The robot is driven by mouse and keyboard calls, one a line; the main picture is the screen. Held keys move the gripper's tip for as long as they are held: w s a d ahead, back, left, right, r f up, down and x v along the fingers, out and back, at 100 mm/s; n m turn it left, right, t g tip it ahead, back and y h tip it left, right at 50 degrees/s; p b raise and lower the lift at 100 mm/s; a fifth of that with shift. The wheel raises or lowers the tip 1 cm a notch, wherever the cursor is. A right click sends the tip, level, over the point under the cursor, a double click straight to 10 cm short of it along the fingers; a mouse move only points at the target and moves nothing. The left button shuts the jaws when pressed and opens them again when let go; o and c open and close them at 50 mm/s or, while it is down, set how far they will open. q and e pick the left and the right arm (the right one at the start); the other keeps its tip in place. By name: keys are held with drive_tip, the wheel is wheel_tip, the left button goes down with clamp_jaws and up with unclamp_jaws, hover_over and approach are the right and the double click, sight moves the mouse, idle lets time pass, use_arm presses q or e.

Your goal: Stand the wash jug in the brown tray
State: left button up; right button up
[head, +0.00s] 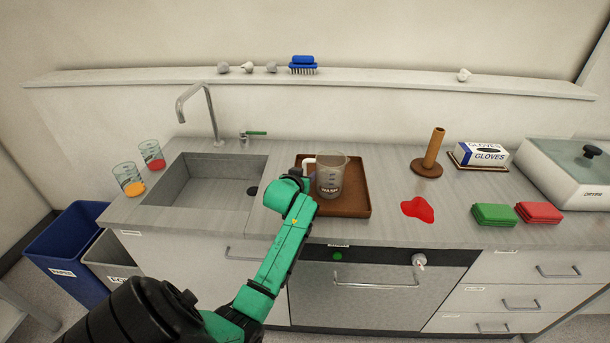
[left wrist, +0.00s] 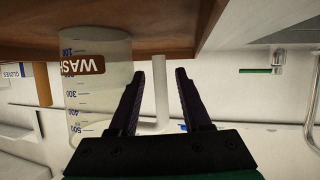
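The wash jug (head: 331,178) is a clear grey beaker with a brown WASH label and a white handle. It stands upright in the brown tray (head: 352,208), toward the tray's left side. In the left wrist view, which is upside down, the jug (left wrist: 98,95) shows at left under the tray (left wrist: 165,25). My left gripper (head: 302,184) is at the jug's handle side. In the wrist view the left gripper (left wrist: 161,72) is open, its fingers on either side of the white handle with gaps visible. My right gripper is not in view.
Left of the tray is the sink (head: 205,182) with a tap (head: 207,112). Right of it are a red spill (head: 418,209), a brown peg stand (head: 430,158), green cloths (head: 494,214) and red cloths (head: 538,212). Two juice beakers (head: 129,180) stand left of the sink.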

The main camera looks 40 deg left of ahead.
use_arm(q)
drive_tip(key=shift+r, duration=0.2)
drive_tip(key=shift+s+d, duration=0.15)
drive_tip(key=shift+s, duration=0.15)
drive_tip(key=b+v, duration=0.1)
drive_tip(key=v, duration=1)
drive_tip(key=shift+s+r, duration=0.15)
drive_tip(key=shift+r, duration=0.05)
drive_tip(key=shift+f, duration=0.1)
